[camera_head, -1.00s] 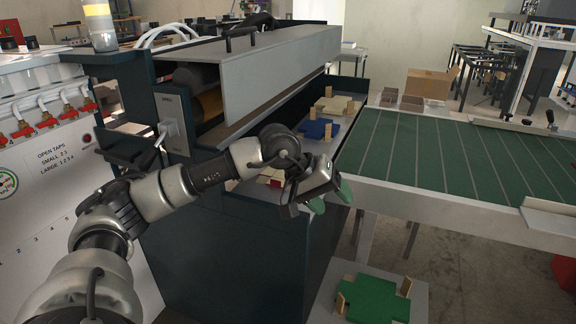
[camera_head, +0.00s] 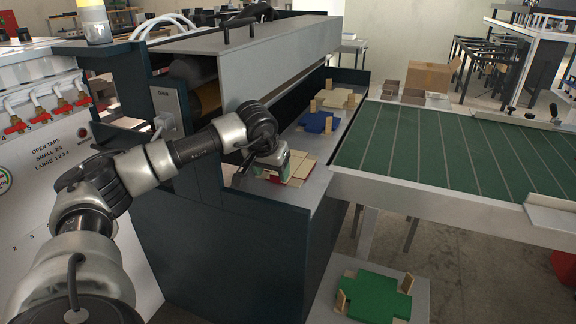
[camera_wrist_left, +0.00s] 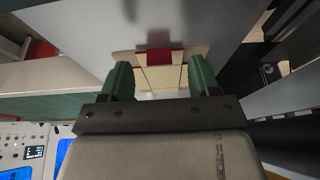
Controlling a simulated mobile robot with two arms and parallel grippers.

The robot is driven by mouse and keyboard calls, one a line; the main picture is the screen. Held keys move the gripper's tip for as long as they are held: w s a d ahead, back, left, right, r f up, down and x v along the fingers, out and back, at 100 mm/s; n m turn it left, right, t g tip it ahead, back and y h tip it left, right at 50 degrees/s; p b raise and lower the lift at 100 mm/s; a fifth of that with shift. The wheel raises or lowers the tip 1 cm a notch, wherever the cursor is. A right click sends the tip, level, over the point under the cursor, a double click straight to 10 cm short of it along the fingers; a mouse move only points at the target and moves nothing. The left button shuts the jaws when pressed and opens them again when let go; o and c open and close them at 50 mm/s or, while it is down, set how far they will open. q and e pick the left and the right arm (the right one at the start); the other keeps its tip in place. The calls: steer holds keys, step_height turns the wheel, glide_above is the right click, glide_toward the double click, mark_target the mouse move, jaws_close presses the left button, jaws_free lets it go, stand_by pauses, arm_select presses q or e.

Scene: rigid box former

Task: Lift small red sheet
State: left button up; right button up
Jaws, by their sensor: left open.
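The small red sheet (camera_head: 276,179) lies on the grey ledge of the machine, with cream panels beside its red part. My left gripper (camera_head: 283,162) is over it and hides part of it. In the left wrist view the red sheet (camera_wrist_left: 159,57) shows beyond and between the two green fingers of the left gripper (camera_wrist_left: 160,75). The fingers are apart, one on each side of the cream and red panels. Whether they touch the sheet I cannot tell. My right gripper is not in view.
A blue sheet (camera_head: 317,124) and a yellowish sheet (camera_head: 339,99) lie between wooden blocks farther along the ledge. A green cross-shaped sheet (camera_head: 374,297) lies on a low stand. The green conveyor (camera_head: 440,150) is at right. The machine's grey cover (camera_head: 285,60) is behind the arm.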

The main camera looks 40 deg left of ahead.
arm_select(q)
steer(key=x, duration=0.2)
steer(key=shift+w+f, duration=0.2)
steer(key=shift+f, duration=0.15)
steer(key=c, duration=1)
steer(key=shift+r, duration=0.1)
